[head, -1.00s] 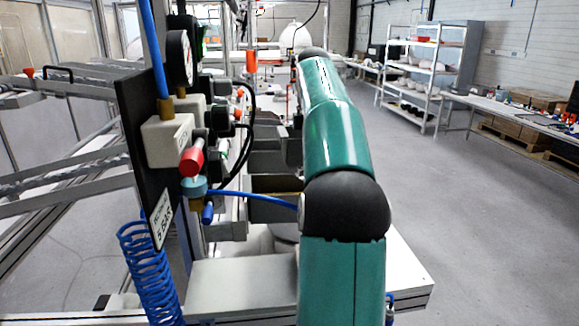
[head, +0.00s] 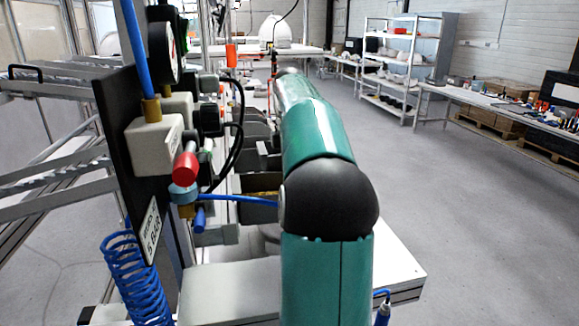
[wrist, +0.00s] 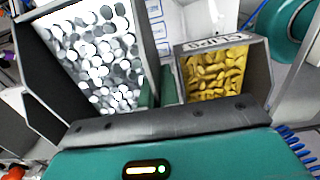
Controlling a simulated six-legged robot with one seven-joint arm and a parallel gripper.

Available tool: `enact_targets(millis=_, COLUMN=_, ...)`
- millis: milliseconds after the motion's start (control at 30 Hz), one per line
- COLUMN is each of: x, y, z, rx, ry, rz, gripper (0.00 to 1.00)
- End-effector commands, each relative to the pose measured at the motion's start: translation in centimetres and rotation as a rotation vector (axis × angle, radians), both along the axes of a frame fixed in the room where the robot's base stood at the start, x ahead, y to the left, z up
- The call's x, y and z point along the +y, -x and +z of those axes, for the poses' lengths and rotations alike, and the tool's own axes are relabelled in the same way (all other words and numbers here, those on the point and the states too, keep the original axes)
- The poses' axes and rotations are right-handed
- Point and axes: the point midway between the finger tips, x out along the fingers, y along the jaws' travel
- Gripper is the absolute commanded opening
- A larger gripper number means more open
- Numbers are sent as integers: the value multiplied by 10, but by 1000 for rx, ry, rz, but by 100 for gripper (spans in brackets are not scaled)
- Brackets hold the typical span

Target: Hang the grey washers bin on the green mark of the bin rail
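The grey washers bin (wrist: 141,33), a dark open box full of pale round washers (wrist: 95,62), fills the left of the wrist view, tilted and close to the camera. My gripper (wrist: 159,86) shows there as two teal fingers close together at this bin's right wall, and it looks shut on that wall. My palm hides the bin's near end. In the head view my arm hides the gripper and I cannot pick out the washers bin. I cannot make out the green mark in either view.
A smaller bin of yellow clips (wrist: 262,75), labelled CLIPS, stands just right of the washers bin. In the head view a row of dark bins (head: 257,184) runs behind a pressure panel (head: 120,140) with a blue hose (head: 140,280). Open floor (head: 470,220) lies right.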

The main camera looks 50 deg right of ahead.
Motion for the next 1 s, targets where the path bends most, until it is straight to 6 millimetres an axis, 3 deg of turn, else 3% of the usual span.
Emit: enact_targets(millis=1000, x=42, y=-40, z=0, rx=-1, ry=1, rz=2, gripper=0)
